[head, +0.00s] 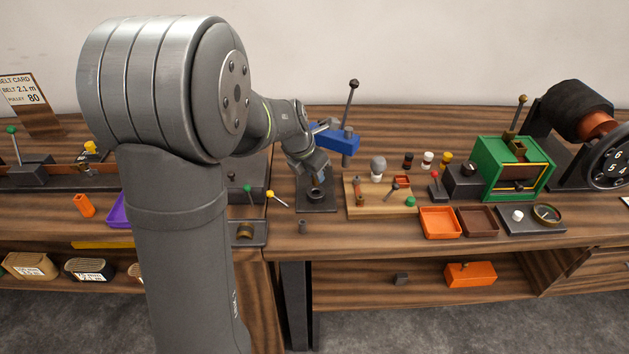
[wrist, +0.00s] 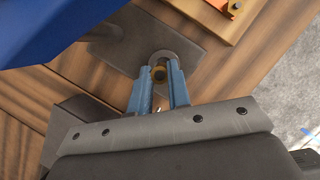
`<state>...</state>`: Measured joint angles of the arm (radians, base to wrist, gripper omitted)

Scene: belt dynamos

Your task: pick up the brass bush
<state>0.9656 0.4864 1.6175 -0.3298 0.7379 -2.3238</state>
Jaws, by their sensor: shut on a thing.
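My gripper (wrist: 159,78) has two blue fingers, shut on the small brass bush (wrist: 159,73), whose round end shows between the fingertips in the wrist view. Just past it is a grey round seat (wrist: 165,56) on a dark base plate (wrist: 115,48). In the head view my gripper (head: 320,177) points down over the dark plate (head: 318,205) of the blue press (head: 338,139), close above the seat (head: 317,194). The bush cannot be made out there. Whether it touches the seat cannot be told.
Right of the plate is a wooden board (head: 375,210) with small parts. An orange tray (head: 440,223) and a brown tray (head: 479,221) lie further right. A green machine (head: 515,168) stands behind them.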

